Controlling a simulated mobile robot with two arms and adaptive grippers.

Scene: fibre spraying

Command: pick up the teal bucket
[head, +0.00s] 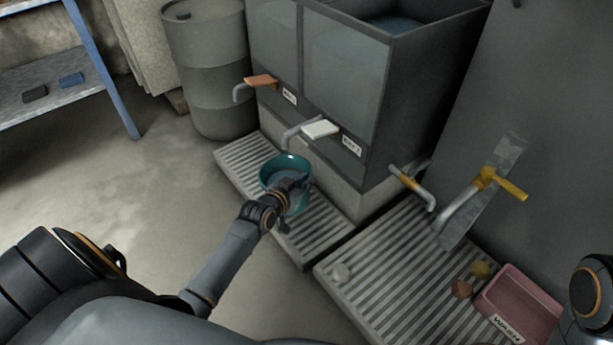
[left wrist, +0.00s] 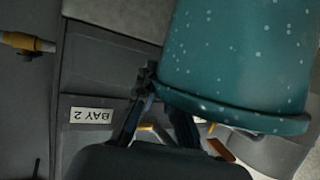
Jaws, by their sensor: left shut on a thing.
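The teal bucket (head: 270,171) is in the middle of the head view, under the tap with the white handle, over the left slatted grate. My left gripper (head: 293,190) reaches it from the front and is shut on it. In the left wrist view the speckled bucket (left wrist: 240,55) fills the upper right, and my left gripper (left wrist: 158,92) is at its rim. I cannot tell whether the bucket's base touches the grate. My right gripper does not show.
The tank (head: 340,62) with taps stands behind the bucket. The slatted grates (head: 375,285) lie along it. A pink bin (head: 520,300) marked WASH and small lumps are at the lower right. A grey drum (head: 207,70) and a shelf (head: 50,92) are on the left; open floor lies between.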

